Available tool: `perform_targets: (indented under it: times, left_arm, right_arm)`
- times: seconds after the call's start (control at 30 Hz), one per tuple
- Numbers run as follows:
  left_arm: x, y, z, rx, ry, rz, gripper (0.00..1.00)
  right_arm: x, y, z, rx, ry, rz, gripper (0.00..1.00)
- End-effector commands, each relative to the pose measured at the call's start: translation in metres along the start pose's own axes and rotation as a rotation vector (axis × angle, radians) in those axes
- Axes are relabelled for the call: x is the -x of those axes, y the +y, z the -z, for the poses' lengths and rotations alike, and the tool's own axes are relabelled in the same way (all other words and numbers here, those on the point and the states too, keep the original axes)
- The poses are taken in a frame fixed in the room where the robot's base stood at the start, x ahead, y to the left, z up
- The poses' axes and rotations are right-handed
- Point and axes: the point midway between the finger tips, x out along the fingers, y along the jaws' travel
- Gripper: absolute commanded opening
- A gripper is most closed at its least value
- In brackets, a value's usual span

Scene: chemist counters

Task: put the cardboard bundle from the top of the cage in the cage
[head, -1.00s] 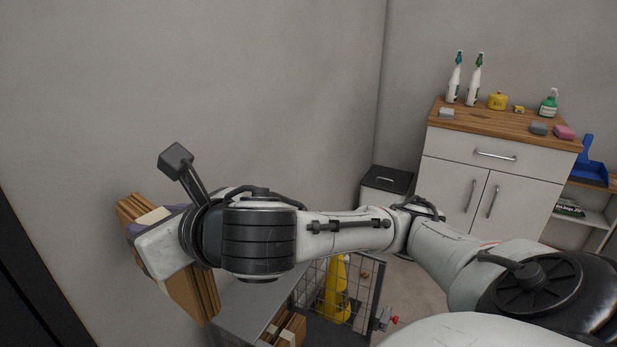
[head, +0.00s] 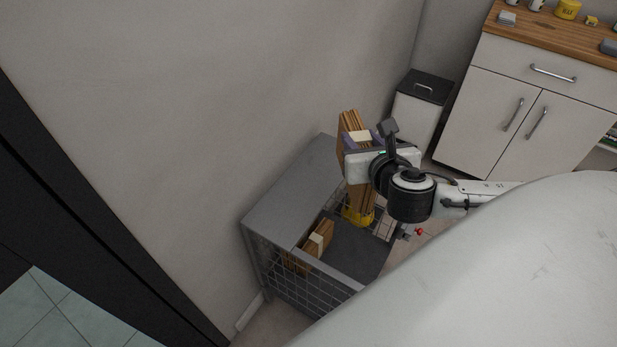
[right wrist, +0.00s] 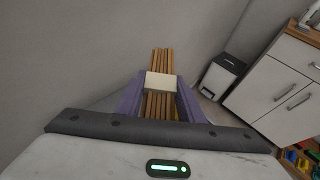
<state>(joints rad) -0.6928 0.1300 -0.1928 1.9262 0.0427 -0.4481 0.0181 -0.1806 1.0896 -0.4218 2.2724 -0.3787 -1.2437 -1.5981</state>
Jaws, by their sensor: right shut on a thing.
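The cardboard bundle (head: 350,122) is a stack of brown sheets with a pale band. My right gripper (head: 362,146) is shut on it and holds it upright over the right part of the cage. The right wrist view shows the bundle (right wrist: 160,105) between the purple fingers. The cage (head: 276,207) has a grey top and wire mesh sides, with an open area at its front right. Another brown bundle (head: 318,240) with a pale band is inside the cage. The bundle's lower end is partly hidden by my gripper. My left gripper is out of view.
A yellow object (head: 352,215) stands at the cage's right part, behind the held bundle. A white bin (head: 412,110) with a dark lid and a white cabinet (head: 500,110) stand beyond. The wall runs close behind the cage.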

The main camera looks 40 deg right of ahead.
Motion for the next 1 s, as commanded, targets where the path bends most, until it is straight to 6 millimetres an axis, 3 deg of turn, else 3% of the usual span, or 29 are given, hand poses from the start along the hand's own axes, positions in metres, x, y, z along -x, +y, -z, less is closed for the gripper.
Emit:
perform_targets:
  times: [0.03,0.2,0.47,0.67,1.0]
  left_arm:
    - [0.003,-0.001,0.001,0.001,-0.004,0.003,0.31]
    - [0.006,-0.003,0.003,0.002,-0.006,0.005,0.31]
    - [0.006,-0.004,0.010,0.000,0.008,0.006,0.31]
    - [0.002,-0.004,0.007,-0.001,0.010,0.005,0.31]
    - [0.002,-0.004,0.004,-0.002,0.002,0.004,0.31]
  right_arm:
    - [0.002,-0.015,0.009,0.012,0.007,0.003,0.00]
    - [0.006,-0.042,0.032,0.019,0.006,-0.023,0.00]
    - [0.009,-0.055,0.046,0.023,0.000,-0.057,0.00]
    - [-0.006,-0.038,0.040,0.015,-0.008,-0.057,0.00]
    - [-0.044,0.012,0.022,0.014,-0.005,-0.060,0.00]
